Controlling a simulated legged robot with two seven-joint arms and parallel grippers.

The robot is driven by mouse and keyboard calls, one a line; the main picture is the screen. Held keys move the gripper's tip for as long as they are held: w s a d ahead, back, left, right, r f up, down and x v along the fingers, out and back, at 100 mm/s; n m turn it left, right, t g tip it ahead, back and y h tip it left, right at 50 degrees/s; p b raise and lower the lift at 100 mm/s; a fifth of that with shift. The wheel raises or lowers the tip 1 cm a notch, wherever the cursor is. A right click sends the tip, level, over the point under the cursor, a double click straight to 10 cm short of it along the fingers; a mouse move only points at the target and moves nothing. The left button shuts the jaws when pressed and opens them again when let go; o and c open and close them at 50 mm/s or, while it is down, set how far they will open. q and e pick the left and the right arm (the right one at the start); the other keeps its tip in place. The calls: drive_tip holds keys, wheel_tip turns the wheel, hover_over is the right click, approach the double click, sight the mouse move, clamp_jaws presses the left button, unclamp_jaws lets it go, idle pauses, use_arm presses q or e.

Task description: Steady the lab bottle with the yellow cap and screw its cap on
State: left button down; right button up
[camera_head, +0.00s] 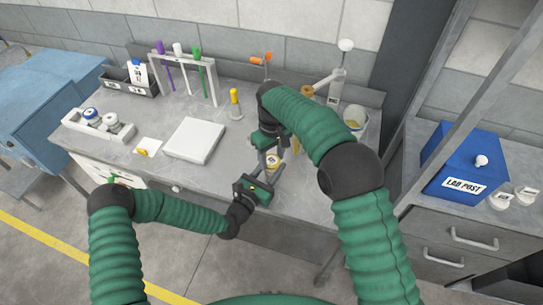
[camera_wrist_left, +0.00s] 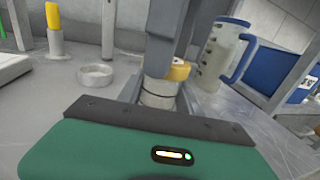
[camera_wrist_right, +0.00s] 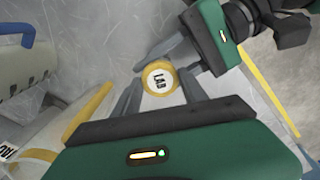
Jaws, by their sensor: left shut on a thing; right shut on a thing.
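The lab bottle (camera_wrist_left: 158,92) stands upright at the bench's front, a pale body low between my left gripper's fingers. Its yellow cap (camera_wrist_right: 160,80), marked LAB on a white top, sits at the bottle's top; how far it is threaded cannot be told. My left gripper (camera_head: 268,172) comes in low from the front and is shut on the bottle. My right gripper (camera_head: 274,155) points down from above and is shut on the cap, its fingers on either side. The right fingers hide part of the cap in the left wrist view (camera_wrist_left: 178,70).
A white pad (camera_head: 194,140), a yellow marker on a stand (camera_head: 235,105) and a tube rack (camera_head: 185,78) stand left on the bench. A clear jug with a blue handle (camera_wrist_left: 220,55) is close to the right. A blue LAB POST box (camera_head: 462,165) is farther right.

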drive_tip(key=shift+f, duration=0.6)
drive_tip(key=m, duration=0.6)
drive_tip(key=shift+a, duration=0.1)
drive_tip(key=m, duration=1)
drive_tip(key=shift+a, duration=0.1)
drive_tip(key=m, duration=1.4)
drive_tip(key=shift+w+a, duration=0.1)
